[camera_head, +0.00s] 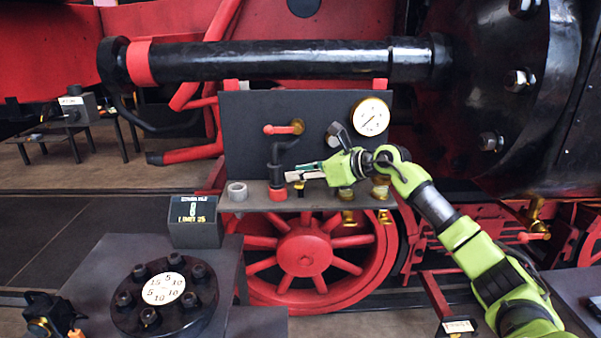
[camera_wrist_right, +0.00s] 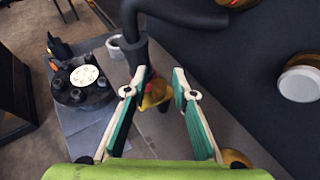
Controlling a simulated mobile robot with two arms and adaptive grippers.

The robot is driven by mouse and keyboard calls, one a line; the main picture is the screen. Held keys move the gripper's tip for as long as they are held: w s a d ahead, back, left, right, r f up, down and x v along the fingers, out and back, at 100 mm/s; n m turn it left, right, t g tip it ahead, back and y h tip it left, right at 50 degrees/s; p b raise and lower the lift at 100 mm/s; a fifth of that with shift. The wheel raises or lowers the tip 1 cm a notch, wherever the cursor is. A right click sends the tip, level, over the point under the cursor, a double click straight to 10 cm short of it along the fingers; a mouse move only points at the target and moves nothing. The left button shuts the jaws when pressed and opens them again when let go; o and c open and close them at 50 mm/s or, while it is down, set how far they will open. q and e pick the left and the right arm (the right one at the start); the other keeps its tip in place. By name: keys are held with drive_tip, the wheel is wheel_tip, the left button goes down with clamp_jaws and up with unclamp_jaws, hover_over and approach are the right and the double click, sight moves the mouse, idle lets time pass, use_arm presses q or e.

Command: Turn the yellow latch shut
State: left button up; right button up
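The yellow latch (camera_wrist_right: 155,93) is a small yellow piece beside the foot of a black pipe fitting, partly hidden. In the head view a small yellow part (camera_head: 299,187) shows just below my fingertips on the grey shelf. My right gripper (camera_head: 290,175) reaches in from the right, beside the black pipe with its red collar. In the right wrist view its fingers (camera_wrist_right: 160,80) are spread, with the latch showing in the gap between them. I see no finger clearly touching it.
A dark panel with a gauge (camera_head: 370,117) stands behind the shelf. A grey ring (camera_head: 237,191) sits on the shelf's left. A bolted flange (camera_head: 165,317) and a dark box (camera_head: 194,222) are at lower left.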

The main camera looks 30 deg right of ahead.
clamp_jaws()
drive_tip(key=shift+a+m+h, duration=0.1)
drive_tip(key=shift+m+h, duration=0.2)
drive_tip(key=shift+h, duration=0.1)
drive_tip(key=shift+r, duration=0.1)
drive_tip(key=shift+w+a+m+t+h, duration=0.1)
drive_tip(key=shift+m+t+h, duration=0.3)
drive_tip(key=shift+m+h, duration=0.45)
drive_tip(key=shift+m+h+b, duration=0.3)
drive_tip(key=shift+m+h, duration=0.05)
drive_tip(key=shift+h, duration=0.2)
drive_tip(key=m+h+b, duration=0.2)
drive_tip(key=h+b, duration=0.1)
drive_tip(key=b, duration=0.1)
drive_tip(key=m+g+h+b, duration=0.1)
drive_tip(key=m+h+b, duration=0.1)
drive_tip(key=b, duration=0.3)
drive_tip(key=m+h+b, duration=0.3)
drive_tip(key=b, duration=0.1)
drive_tip(key=shift+w+f+m+g+h+b, duration=0.2)
drive_tip(key=shift+w+m+g+h+b, duration=0.1)
drive_tip(key=shift+w+g, duration=0.1)
drive_tip(key=shift+r+m+g+h+b, duration=0.15)
drive_tip(key=shift+m+g+h+b, duration=0.3)
drive_tip(key=shift+b, duration=0.55)
